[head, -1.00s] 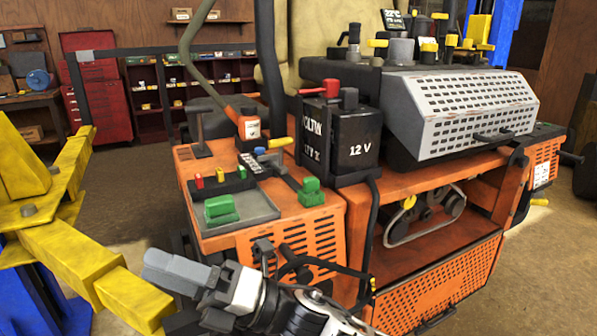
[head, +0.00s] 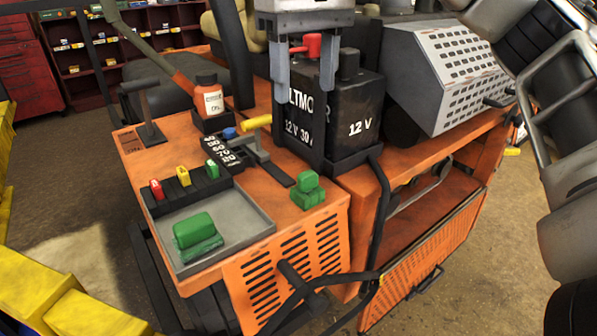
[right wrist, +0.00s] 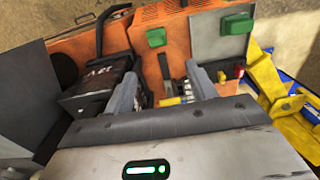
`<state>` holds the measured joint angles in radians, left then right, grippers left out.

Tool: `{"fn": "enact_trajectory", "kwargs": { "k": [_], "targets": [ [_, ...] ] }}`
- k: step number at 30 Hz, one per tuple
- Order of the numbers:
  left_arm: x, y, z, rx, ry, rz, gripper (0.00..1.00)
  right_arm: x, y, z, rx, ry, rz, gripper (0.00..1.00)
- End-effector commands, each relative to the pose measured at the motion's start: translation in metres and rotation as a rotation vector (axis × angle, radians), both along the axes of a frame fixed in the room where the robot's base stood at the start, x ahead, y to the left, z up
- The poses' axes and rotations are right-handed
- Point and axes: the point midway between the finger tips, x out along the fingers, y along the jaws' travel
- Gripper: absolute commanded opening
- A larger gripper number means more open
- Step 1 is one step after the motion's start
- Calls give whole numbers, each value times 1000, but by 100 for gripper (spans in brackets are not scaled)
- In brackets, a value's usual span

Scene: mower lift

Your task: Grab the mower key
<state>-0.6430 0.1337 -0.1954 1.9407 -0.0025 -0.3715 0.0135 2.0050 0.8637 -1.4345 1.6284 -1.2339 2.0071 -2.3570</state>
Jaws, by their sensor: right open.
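No piece is plainly recognisable as the mower key. A red handle (head: 312,45) stands near the black 12 V battery (head: 352,105), and a yellow handle (head: 257,122) juts out to its left. A blue knob (head: 229,133) sits by a black numbered strip (head: 222,152). My right gripper (head: 304,92) is open, pointing down, its fingers overlapping the battery in the head view. In the right wrist view my right gripper (right wrist: 163,72) has nothing between its fingers; the battery (right wrist: 98,85) is left of them. My left gripper is out of view.
A grey tray (head: 262,222) with a green block (head: 195,230) lies on the orange mower deck, beside a rack of red, yellow and green pieces (head: 183,176). Another green block (head: 307,190) and an orange bottle (head: 208,98) stand nearby. A perforated grey cover (head: 450,75) is right.

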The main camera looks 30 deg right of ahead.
Motion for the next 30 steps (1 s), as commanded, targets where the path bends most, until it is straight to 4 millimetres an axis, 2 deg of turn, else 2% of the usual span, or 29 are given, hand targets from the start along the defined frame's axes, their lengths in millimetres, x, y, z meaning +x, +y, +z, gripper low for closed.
{"fn": "enact_trajectory", "kwargs": {
  "k": [7, 12, 22, 30],
  "targets": [
    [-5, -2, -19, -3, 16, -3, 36, -1, -2, -52, -3, 6, 5, 56],
    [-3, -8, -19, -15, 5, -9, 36, -1, -2, -85, -2, 4, 3, 56],
    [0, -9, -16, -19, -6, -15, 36, 0, -3, -111, -1, 3, 2, 56],
    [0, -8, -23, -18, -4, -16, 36, 3, -8, -150, -1, 4, 5, 56]
  ]
}}
